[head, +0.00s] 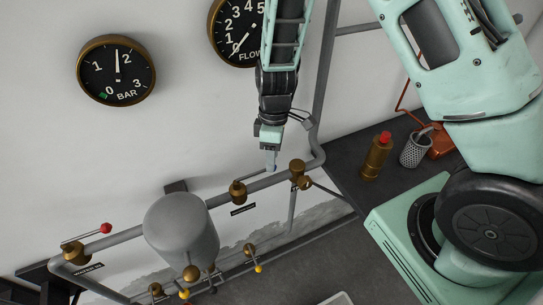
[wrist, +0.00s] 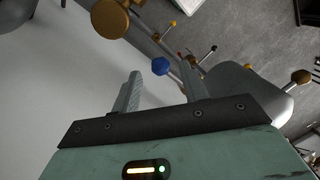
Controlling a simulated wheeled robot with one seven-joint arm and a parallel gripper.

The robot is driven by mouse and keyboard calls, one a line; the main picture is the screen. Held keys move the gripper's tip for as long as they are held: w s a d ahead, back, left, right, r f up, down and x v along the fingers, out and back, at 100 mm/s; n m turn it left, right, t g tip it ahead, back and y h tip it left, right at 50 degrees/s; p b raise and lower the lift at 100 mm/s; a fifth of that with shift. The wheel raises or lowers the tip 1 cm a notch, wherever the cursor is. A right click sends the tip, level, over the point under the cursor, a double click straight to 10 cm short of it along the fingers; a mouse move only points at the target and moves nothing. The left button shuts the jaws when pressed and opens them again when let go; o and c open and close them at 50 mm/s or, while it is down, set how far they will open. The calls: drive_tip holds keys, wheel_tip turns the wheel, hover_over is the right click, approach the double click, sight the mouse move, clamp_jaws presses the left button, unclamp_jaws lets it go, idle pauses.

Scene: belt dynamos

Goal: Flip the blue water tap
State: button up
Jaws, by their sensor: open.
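The blue water tap has a round blue knob (head: 273,168) on a thin lever. The lever rises to the right from a brass valve body (head: 238,192) on the grey wall pipe. In the wrist view the blue knob (wrist: 160,66) shows in the gap between my fingertips, nearer the right finger. My gripper (head: 271,160) points down, open and empty, at the knob. In the wrist view my gripper (wrist: 163,78) has its two fingers apart on either side of the knob. I cannot tell whether a finger touches it.
A red-knobbed lever (head: 106,228) is at the left end of the pipe, with a grey tank (head: 181,232) between. Another brass fitting (head: 297,168) is close right of my gripper. Small yellow-knobbed valves (head: 258,268) are below. Two gauges (head: 117,70) hang on the wall.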

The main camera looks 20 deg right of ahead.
drive_tip(key=shift+s+a+f, duration=0.1)
drive_tip(key=shift+s+f, duration=0.1)
drive_tip(key=shift+f, duration=0.8)
clamp_jaws()
